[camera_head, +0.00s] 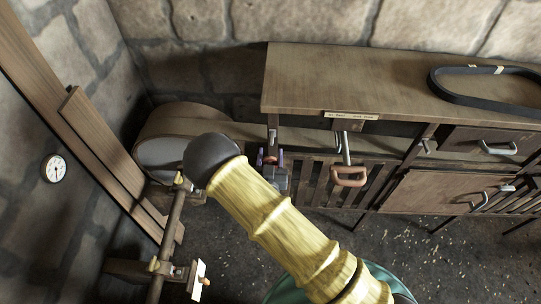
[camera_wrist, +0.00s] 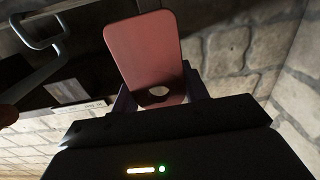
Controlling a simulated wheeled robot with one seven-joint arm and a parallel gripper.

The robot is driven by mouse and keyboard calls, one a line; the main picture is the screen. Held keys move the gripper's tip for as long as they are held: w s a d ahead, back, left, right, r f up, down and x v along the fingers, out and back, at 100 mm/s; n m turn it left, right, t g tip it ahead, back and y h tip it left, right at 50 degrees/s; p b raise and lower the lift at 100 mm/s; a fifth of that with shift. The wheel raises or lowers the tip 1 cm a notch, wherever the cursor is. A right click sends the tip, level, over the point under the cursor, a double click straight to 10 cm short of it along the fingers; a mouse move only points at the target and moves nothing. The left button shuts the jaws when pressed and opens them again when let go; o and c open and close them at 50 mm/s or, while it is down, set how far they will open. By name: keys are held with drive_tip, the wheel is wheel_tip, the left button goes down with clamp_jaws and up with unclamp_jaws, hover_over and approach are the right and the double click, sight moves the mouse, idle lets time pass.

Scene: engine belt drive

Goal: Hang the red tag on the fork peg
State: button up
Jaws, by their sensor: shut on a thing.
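The red tag (camera_wrist: 143,48) is a flat rounded plate with a round hole at its gripper end, seen in the wrist view. My gripper (camera_wrist: 160,97) is shut on the tag at the holed end, and the plate stands out past the fingers. In the head view my gripper (camera_head: 271,160) is in front of the left end of the wooden bench; the tag is too small to make out clearly there. I cannot identify the fork peg with certainty in either view.
A lever with a wooden handle (camera_head: 348,177) hangs right of my gripper, below a label strip (camera_head: 351,115). A black belt (camera_head: 487,87) lies on the bench top (camera_head: 350,80). A rounded drum (camera_head: 160,150) stands left. A pipe with small fittings (camera_head: 168,235) is at lower left.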

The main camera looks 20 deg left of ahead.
sight(272, 131)
drive_tip(key=shift+w, duration=0.15)
drive_tip(key=shift+f+b+x, duration=0.15)
drive_tip(key=shift+x, duration=2.1)
drive_tip(key=shift+f+b+x, duration=0.15)
drive_tip(key=shift+x, duration=2.1)
drive_tip(key=shift+w+f, duration=0.15)
drive_tip(key=shift+w, duration=0.05)
drive_tip(key=shift+w+a+b, duration=0.15)
drive_tip(key=shift+w+b, duration=0.25)
drive_tip(key=shift+b, duration=0.25)
drive_tip(key=shift+w, duration=0.1)
drive_tip(key=o, duration=1)
drive_tip(key=shift+o, duration=0.2)
